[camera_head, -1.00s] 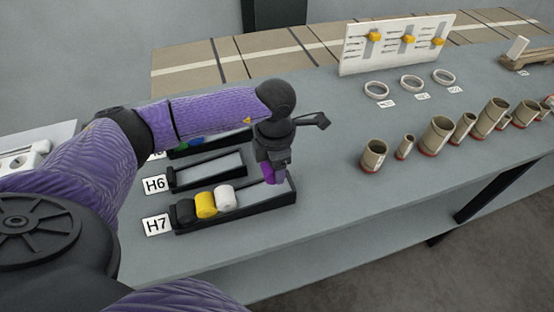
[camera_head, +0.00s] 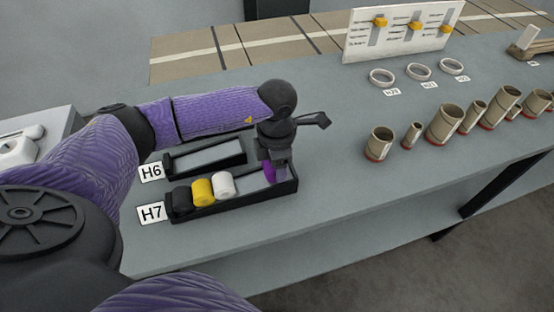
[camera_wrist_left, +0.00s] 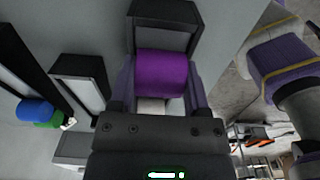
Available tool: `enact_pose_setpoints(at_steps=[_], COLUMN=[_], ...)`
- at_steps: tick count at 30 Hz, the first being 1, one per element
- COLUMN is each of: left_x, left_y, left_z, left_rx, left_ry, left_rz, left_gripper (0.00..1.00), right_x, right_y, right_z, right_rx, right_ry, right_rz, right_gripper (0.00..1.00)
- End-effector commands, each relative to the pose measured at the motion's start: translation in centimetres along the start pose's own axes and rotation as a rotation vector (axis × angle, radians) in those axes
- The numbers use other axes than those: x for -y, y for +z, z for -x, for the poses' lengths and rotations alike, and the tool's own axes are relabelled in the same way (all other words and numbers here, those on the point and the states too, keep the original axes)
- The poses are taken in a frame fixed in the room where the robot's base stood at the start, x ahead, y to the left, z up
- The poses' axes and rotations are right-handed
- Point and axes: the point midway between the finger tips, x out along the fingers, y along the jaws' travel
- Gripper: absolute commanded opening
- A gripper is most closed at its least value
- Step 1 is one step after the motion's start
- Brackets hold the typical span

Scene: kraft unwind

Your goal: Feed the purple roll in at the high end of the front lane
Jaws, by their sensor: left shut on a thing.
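The front lane (camera_head: 240,205), labelled H7, is a black tray holding a black roll (camera_head: 181,200), a yellow roll (camera_head: 202,193) and a white roll (camera_head: 223,185) from left to right. My left gripper (camera_head: 274,172) is shut on the purple roll (camera_head: 270,173) at the lane's right end. In the left wrist view the purple roll (camera_wrist_left: 161,72) lies between the fingers, with a white surface beyond it. The roll's lower part is hidden in the head view, so I cannot tell whether it touches the lane floor. My right gripper is out of view.
The lane labelled H6 (camera_head: 207,158) lies empty behind the front lane. A lane with blue and green rolls shows in the left wrist view (camera_wrist_left: 40,112). Several cardboard tubes (camera_head: 445,125), white rings (camera_head: 420,72) and a white slider board (camera_head: 400,30) stand to the right.

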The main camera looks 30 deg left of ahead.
Motion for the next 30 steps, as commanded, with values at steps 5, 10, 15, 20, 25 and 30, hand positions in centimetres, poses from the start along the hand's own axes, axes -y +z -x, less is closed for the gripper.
enact_pose_setpoints(at_steps=[5, 10, 15, 20, 25, 30], left_x=[0.0, 0.0, 0.0, 0.0, 0.0, 0.0], left_y=[0.01, 0.01, 0.01, 0.01, 0.01, 0.01], left_z=[0.02, 0.03, 0.03, 0.03, 0.03, 0.03], left_rx=[0.0, 0.001, 0.001, 0.001, 0.001, 0.001], left_ry=[0.0, 0.0, 0.0, 0.0, 0.0, 0.0], left_rz=[0.0, 0.0, 0.0, 0.0, 0.0, 0.0], left_gripper=[0.04, 0.92, 1.0, 1.0, 1.0, 1.0], right_x=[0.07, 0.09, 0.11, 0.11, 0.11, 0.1], right_y=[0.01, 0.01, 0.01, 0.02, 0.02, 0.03], right_z=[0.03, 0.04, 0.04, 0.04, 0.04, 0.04], right_rx=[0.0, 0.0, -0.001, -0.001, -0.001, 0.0], right_ry=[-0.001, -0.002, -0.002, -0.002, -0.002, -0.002], right_rz=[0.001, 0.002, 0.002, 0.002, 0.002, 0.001], right_gripper=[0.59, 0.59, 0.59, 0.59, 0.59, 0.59])
